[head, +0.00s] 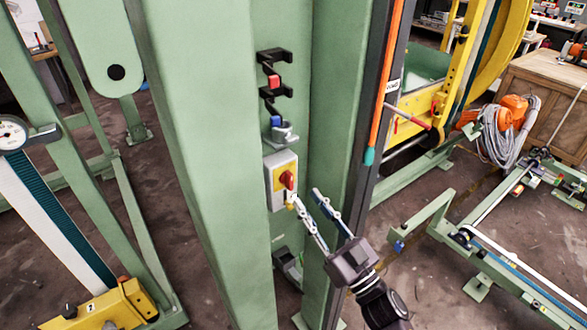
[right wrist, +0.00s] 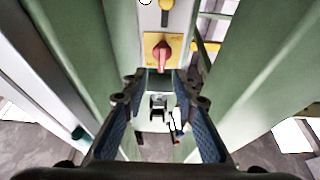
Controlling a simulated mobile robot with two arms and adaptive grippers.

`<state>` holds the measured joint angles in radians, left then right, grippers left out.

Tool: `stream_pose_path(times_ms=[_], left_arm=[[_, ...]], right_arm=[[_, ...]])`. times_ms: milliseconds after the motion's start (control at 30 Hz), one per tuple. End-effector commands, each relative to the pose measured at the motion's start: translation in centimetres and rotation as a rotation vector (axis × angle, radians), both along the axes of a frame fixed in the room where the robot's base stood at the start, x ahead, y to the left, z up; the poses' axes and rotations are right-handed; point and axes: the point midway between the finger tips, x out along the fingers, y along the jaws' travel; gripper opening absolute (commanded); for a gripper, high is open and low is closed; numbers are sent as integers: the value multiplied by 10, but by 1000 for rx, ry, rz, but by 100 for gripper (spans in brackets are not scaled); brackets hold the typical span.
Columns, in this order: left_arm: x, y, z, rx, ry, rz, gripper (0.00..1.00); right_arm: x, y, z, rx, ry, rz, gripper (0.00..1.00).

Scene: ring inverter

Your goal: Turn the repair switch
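The repair switch (head: 287,180) is a red knob on a yellow plate, on a grey box (head: 272,195) fixed to the green column. My right gripper (head: 304,197) is open, with its fingers pointing up and left toward the box. One fingertip appears close to the knob's lower end in the head view; I cannot tell whether it touches. In the right wrist view, the red knob (right wrist: 162,55) stands upright on its yellow plate, just beyond the gap between the open fingers (right wrist: 155,80). Nothing is between the fingers. My left gripper is not in view.
Green columns (head: 215,150) flank the switch closely on both sides. Above the box are a black bracket with a red part (head: 273,82) and a blue part (head: 277,121). An orange and teal bar (head: 382,90) runs right of the recess. A yellow frame stands farther right.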

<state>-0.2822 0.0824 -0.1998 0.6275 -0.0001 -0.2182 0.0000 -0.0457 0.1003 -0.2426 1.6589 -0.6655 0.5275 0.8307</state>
Motion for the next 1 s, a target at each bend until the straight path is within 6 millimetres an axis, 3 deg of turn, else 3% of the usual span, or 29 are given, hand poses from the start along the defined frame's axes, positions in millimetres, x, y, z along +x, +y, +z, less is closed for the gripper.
stream_pose_path(times_ms=[367,533,700,833,1000], left_arm=[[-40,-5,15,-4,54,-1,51],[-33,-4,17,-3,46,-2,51],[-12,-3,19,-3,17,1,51],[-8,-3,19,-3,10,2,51],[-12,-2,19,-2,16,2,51]], right_arm=[[43,31,24,4,0,-1,26],[54,39,27,2,2,-1,26],[56,40,27,0,3,-1,26],[56,40,27,0,3,-1,26],[56,40,27,0,3,-2,7]])
